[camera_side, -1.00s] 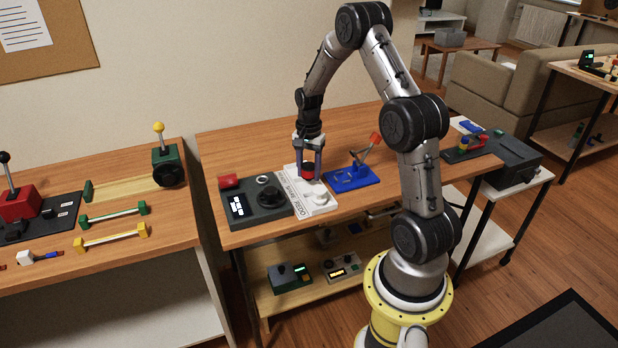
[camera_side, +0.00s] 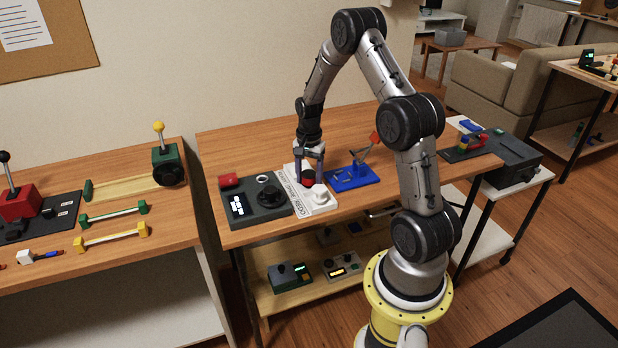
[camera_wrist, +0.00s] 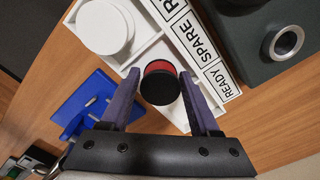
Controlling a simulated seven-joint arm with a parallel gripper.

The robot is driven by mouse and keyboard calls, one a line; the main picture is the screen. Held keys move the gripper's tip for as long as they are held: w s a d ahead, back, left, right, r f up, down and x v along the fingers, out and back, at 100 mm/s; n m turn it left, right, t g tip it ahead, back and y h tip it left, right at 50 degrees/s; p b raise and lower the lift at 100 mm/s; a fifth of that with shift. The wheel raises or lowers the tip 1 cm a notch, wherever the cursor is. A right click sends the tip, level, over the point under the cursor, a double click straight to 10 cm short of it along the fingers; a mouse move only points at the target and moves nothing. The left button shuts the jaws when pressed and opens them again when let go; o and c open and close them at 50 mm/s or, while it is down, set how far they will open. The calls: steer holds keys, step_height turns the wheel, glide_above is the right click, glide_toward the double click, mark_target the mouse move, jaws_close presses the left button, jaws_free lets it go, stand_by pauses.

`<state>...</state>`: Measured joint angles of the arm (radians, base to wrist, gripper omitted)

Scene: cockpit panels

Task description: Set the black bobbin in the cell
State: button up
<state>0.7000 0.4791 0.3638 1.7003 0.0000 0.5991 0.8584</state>
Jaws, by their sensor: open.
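The black bobbin (camera_wrist: 161,88) has black round ends and a red middle. In the wrist view it is between my two fingers, over the middle part of the white tray (camera_wrist: 150,52); I cannot tell whether it rests on the tray floor. It also shows in the side view (camera_side: 308,178). The tray's label strip reads READY, SPARE and, at the front, REDO. A white round piece (camera_wrist: 105,26) sits in the front REDO compartment. My gripper (camera_wrist: 160,75) is open, pointing down, with a finger on each side of the bobbin.
A dark grey panel (camera_side: 242,219) with a black knob and red part stands left of the tray. A blue stand (camera_side: 352,181) with a tilted red-tipped lever is close on the right. The wooden tabletop (camera_side: 260,150) behind is clear.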

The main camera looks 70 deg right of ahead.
mark_target(309, 172)
step_height(309, 172, up, 12)
steer(key=a+r+n+t, duration=0.1)
steer(key=a+r+n, duration=0.3)
steer(key=a+r, duration=0.45)
steer(key=s+a+r+n+t, duration=0.2)
steer(key=s+a+n, duration=0.5)
steer(key=s+a, duration=0.1)
steer(key=s+a+r+n+t, duration=0.2)
steer(key=s+a+n, duration=0.4)
steer(key=a, duration=0.5)
steer(key=shift+s+r+n+t, duration=0.3)
steer(key=shift+s+n, duration=0.1)
steer(key=shift+s, duration=0.8)
